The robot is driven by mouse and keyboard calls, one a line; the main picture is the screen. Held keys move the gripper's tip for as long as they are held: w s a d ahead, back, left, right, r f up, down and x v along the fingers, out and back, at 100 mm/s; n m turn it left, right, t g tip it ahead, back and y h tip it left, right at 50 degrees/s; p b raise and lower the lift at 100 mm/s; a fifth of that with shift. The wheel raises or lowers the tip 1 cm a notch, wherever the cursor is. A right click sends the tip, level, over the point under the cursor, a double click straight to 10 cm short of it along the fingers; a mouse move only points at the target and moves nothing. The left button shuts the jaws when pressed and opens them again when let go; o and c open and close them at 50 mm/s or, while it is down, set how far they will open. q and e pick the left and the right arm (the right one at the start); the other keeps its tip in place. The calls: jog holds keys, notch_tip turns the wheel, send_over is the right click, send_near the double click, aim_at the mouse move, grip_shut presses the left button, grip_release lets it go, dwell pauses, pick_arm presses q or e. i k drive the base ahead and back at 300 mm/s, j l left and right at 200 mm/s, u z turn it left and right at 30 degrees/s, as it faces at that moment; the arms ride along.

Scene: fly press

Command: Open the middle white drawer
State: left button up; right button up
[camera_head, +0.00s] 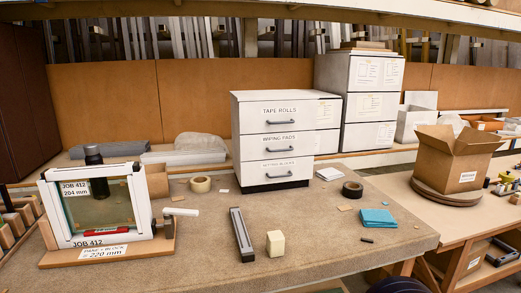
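A white cabinet with three stacked drawers stands at the back of the bench in the head view. Its middle drawer (300,142) is labelled "WIPING PADS", has a dark bar handle (279,149) and looks shut. The top drawer (303,113), labelled "TAPE ROLLS", and the bottom drawer (300,170), whose label is hard to read, also look shut. Neither of my grippers is in view, and nothing blocks the drawer fronts.
A dark metal bar (241,234), a cream block (275,243), tape rolls (352,189) and a blue cloth (377,218) lie in front of the cabinet. A cardboard box (455,160) stands at right.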

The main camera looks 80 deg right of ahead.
aim_at(271, 145)
jog(key=z, duration=3)
